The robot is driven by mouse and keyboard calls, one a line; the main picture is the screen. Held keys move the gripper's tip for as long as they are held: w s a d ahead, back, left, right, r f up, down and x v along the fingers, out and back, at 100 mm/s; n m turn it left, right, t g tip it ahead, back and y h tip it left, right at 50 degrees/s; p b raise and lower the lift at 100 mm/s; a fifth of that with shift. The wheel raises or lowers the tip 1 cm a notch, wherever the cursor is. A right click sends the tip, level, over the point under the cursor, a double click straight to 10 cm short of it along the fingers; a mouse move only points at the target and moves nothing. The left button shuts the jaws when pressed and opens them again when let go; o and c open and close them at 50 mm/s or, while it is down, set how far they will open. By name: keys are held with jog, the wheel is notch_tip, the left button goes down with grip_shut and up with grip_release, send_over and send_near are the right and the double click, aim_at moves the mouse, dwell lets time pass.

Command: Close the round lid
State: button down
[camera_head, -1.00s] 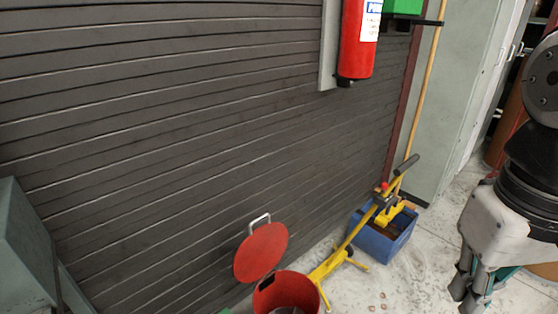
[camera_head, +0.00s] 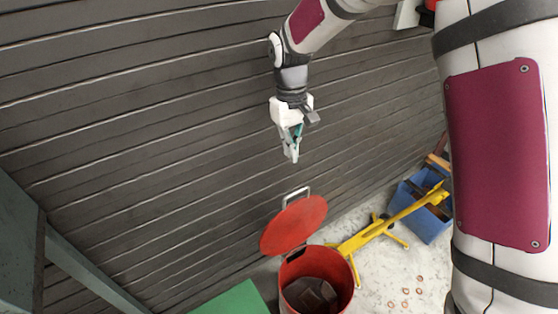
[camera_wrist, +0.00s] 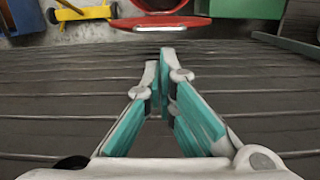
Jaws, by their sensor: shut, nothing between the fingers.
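The round red lid (camera_head: 294,225) stands raised and tilted back on the rear rim of a red bin (camera_head: 338,262), with a metal handle (camera_head: 296,195) at its top. The bin is open and dark pieces show inside. In the wrist view the lid (camera_wrist: 160,21) shows edge-on at the top, with part of the bin (camera_wrist: 158,3) beyond it. My gripper (camera_head: 291,158) points down above the lid's handle, apart from it, in front of the slatted wall. Its fingers (camera_wrist: 159,55) are together and hold nothing.
A yellow tool (camera_head: 385,222) lies right of the bin, reaching to a blue crate (camera_head: 428,222). A green box (camera_head: 236,300) is left of the bin. The dark slatted wall (camera_head: 130,130) stands behind. Small bits lie on the pale floor (camera_head: 390,270).

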notch_tip(320, 180, down, 11)
jog(key=b, duration=0.3)
jog(key=shift+w+a+f, duration=0.15)
jog(key=shift+a, duration=0.25)
jog(key=shift+d, duration=0.1)
